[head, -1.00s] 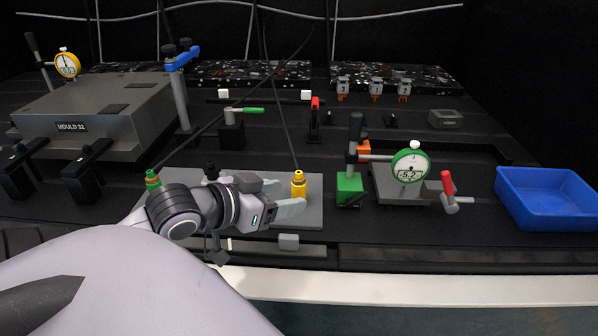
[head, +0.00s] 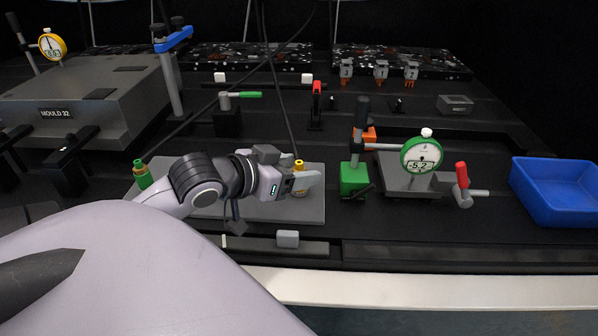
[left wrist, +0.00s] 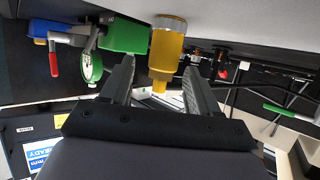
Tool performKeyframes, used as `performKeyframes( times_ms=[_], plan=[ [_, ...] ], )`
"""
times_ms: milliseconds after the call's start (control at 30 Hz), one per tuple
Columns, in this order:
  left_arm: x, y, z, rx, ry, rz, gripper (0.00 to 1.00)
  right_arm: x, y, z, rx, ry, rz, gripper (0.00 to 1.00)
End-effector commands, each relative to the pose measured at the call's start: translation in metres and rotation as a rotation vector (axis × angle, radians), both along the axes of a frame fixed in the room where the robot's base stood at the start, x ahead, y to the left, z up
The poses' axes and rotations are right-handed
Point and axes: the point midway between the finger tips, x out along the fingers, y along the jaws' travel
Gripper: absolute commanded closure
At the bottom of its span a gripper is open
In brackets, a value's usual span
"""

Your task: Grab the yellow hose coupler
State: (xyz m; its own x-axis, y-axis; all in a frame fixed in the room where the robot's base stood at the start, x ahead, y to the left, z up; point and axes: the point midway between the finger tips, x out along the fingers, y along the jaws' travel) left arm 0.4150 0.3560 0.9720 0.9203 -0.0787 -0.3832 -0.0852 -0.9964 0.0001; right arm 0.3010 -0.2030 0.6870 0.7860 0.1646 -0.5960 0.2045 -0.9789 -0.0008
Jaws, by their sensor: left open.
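The yellow hose coupler (head: 299,167) stands on the grey plate (head: 312,208) in the head view, partly hidden behind my left gripper (head: 304,181). In the left wrist view the yellow coupler (left wrist: 165,52) shows large, with a clear and metal end, between the two dark fingers of my left gripper (left wrist: 157,80). The fingers are open, one on each side of the coupler, with visible gaps. A green hose coupler (head: 142,174) stands at the left end of the plate. My right gripper is not in view.
A green block with a post (head: 353,180) and a green-rimmed dial gauge (head: 422,156) stand right of the plate. A red-handled clamp (head: 462,180) and a blue bin (head: 556,190) are farther right. A black cable hangs down behind the yellow coupler.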

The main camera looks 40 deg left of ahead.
Motion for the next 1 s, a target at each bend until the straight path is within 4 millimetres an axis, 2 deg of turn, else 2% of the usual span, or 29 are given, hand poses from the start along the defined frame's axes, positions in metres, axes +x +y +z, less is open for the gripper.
performKeyframes(
  times_ms=[100,233,567,733,767,1000],
  plan=[
    [0.015,0.000,-0.008,-0.001,-0.003,0.000,0.39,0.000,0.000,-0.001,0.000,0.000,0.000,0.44],
    [0.024,-0.001,-0.012,0.001,-0.002,0.001,0.39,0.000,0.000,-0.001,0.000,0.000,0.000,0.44],
    [0.027,-0.002,-0.014,0.001,-0.001,0.000,0.39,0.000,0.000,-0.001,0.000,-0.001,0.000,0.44],
    [0.027,-0.002,-0.014,0.001,-0.001,0.000,0.94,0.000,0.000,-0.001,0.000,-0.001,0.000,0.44],
    [0.027,-0.002,-0.014,0.001,-0.001,0.000,0.98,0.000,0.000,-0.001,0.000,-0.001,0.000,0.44],
    [0.027,-0.002,-0.013,0.001,-0.002,0.000,0.98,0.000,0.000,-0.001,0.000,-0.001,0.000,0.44]
  ],
)
